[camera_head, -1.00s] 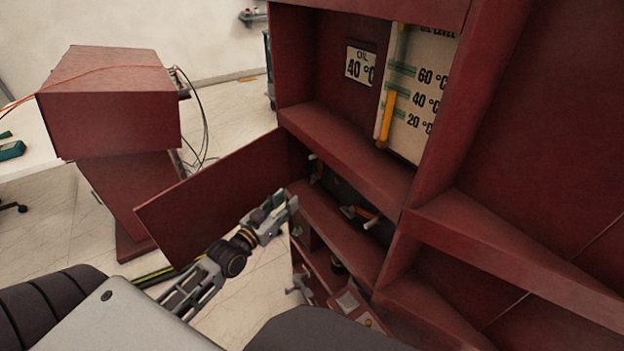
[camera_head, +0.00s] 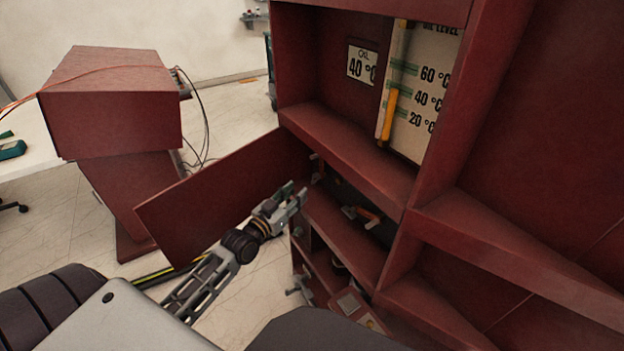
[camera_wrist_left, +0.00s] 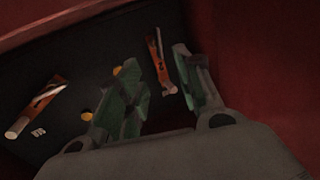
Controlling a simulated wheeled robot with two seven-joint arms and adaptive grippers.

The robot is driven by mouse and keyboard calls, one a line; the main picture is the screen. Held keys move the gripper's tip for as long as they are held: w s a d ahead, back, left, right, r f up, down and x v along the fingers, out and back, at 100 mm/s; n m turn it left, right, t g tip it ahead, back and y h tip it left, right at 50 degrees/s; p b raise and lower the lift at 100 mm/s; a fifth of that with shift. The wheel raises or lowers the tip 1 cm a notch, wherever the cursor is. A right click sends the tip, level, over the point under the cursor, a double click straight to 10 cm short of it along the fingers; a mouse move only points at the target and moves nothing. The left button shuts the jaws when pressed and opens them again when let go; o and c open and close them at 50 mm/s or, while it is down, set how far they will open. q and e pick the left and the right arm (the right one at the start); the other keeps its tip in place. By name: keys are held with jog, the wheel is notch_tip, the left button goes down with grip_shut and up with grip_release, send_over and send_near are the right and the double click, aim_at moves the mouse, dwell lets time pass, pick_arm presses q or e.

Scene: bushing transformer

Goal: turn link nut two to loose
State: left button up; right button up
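In the left wrist view, two orange links sit on a dark panel (camera_wrist_left: 70,45). One link (camera_wrist_left: 155,55) shows between my fingers and bears a small dark mark that may be a numeral. The other link (camera_wrist_left: 42,108) lies at the left with a pale rod-like part. Which nut is number two I cannot tell for sure. My left gripper (camera_wrist_left: 157,70) is open and empty, its greenish fingers pointing at the panel. In the head view my left gripper (camera_head: 294,193) is at the opening of the red cabinet, left of an orange link (camera_head: 368,215). My right gripper is not in view.
The red cabinet (camera_head: 345,145) has a shelf edge above the recess and an open door (camera_head: 225,190) behind my left arm. An oil level gauge (camera_head: 408,95) is above. A separate red box (camera_head: 110,100) stands at the left. Red wall surrounds the panel closely.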

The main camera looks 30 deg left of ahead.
aim_at(313, 177)
pick_arm(q)
jog(key=shift+w+d+b, duration=0.15)
jog(key=shift+w, duration=0.9)
jog(key=shift+w+d+b, duration=0.15)
jog(key=shift+w, duration=0.9)
jog(key=shift+w+d, duration=0.1)
jog(key=shift+w, duration=0.8)
jog(key=shift+w+d+b, duration=0.15)
jog(key=shift+w+b, duration=0.1)
jog(key=shift+w, duration=0.6)
jog(key=shift+w+d+b, duration=0.1)
jog(key=shift+w+b, duration=0.1)
jog(key=shift+w, duration=0.65)
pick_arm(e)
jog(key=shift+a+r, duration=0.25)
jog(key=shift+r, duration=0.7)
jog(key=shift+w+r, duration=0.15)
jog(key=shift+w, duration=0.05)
